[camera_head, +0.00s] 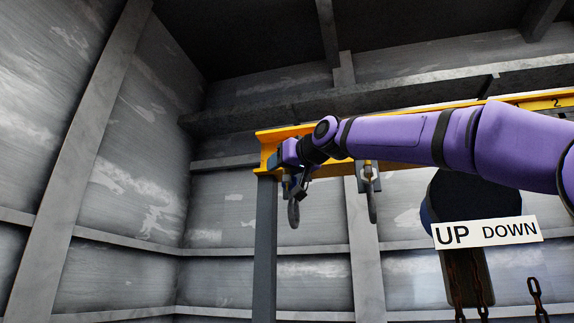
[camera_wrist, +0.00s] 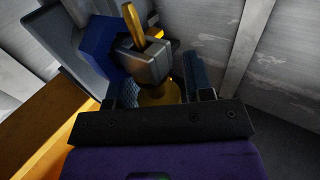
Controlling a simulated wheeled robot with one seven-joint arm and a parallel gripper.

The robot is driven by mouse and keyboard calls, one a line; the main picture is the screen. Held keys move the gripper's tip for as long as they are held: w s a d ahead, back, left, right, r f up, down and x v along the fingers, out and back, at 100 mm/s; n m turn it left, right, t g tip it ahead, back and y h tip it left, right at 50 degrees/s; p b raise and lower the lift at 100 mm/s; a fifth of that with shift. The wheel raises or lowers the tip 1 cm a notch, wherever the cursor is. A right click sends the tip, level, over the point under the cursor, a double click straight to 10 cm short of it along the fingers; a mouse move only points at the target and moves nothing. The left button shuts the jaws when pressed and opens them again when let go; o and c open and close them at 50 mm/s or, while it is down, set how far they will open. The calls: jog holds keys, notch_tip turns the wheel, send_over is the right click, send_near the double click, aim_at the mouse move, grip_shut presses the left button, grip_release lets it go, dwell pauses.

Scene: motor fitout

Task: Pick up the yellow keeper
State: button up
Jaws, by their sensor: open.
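In the wrist view my gripper (camera_wrist: 165,82) has its two fingers apart. A yellow piece (camera_wrist: 160,93), probably the keeper, shows between the fingers, partly covered by a grey metal block (camera_wrist: 145,65). A yellow bar (camera_wrist: 133,24) sticks up from this block; I cannot tell whether it is part of the same piece. Contact with the fingers cannot be made out. In the head view my gripper (camera_head: 294,178) is at the left end of the yellow beam (camera_head: 268,150), and the keeper cannot be picked out there.
A blue block (camera_wrist: 101,47) is left of the grey block. Below the beam hang a dark hook (camera_head: 293,212) and another fitting (camera_head: 372,200). A grey post (camera_head: 264,250) supports the beam's left end. An UP/DOWN sign (camera_head: 487,232) and rusty chains (camera_head: 537,300) are at right.

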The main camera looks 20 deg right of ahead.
jog(key=shift+c, duration=0.2)
jog(key=c, duration=0.6)
jog(key=shift+r, duration=0.1)
jog(key=shift+c, duration=0.2)
